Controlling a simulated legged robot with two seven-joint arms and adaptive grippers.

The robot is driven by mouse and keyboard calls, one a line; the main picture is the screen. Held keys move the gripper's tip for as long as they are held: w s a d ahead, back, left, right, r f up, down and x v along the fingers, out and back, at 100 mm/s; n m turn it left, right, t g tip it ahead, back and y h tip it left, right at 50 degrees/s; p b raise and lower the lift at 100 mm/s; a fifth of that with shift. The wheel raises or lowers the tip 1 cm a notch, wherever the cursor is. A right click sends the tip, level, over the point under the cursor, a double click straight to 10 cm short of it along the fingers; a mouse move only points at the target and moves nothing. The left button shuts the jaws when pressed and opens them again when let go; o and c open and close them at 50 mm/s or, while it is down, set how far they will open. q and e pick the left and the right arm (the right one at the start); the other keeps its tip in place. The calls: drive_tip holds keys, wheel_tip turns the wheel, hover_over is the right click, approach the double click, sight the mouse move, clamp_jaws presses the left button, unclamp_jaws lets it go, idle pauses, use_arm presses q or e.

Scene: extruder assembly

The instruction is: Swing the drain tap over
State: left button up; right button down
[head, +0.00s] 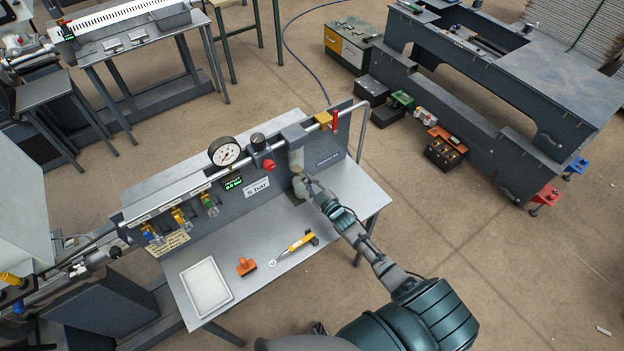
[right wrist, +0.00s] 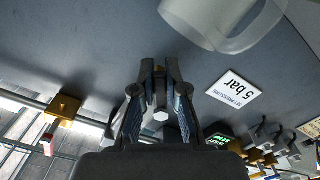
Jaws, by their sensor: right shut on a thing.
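The filter bowl (head: 296,158) hangs under a grey housing on the air line, at the right part of the upright panel. My right gripper (head: 304,184) is just below the bowl, in front of the panel. In the right wrist view its fingertips (right wrist: 160,68) are close together on the small drain tap, which is mostly hidden between them. A pale hexagonal piece (right wrist: 160,115) shows between the finger bases. The way the tap points cannot be told. My left gripper is not in view.
The panel carries a round gauge (head: 224,152), a red knob (head: 268,164) and a "5 bar" label (head: 256,188). A brass block and a red lever (head: 335,121) sit right of the bowl. A white tray (head: 206,287), an orange tool (head: 246,266) and a yellow-handled tool (head: 299,243) lie on the bench.

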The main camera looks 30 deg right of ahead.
drive_tip(key=m, duration=0.1)
drive_tip(key=a+m, duration=0.1)
drive_tip(key=m, duration=0.2)
drive_tip(key=shift+a+f, duration=0.3)
drive_tip(key=shift+a+r+m, duration=0.1)
drive_tip(key=shift+a+m, duration=0.15)
drive_tip(key=shift+m, duration=0.95)
drive_tip(key=shift+r, duration=0.1)
drive_tip(key=c, duration=1.2)
unclamp_jaws()
drive_tip(key=shift+s, duration=0.1)
drive_tip(key=shift+s, duration=0.35)
drive_tip(key=s, duration=0.7)
drive_tip(key=s+d, duration=0.1)
drive_tip(key=s, duration=0.3)
drive_tip(key=shift+s, duration=0.1)
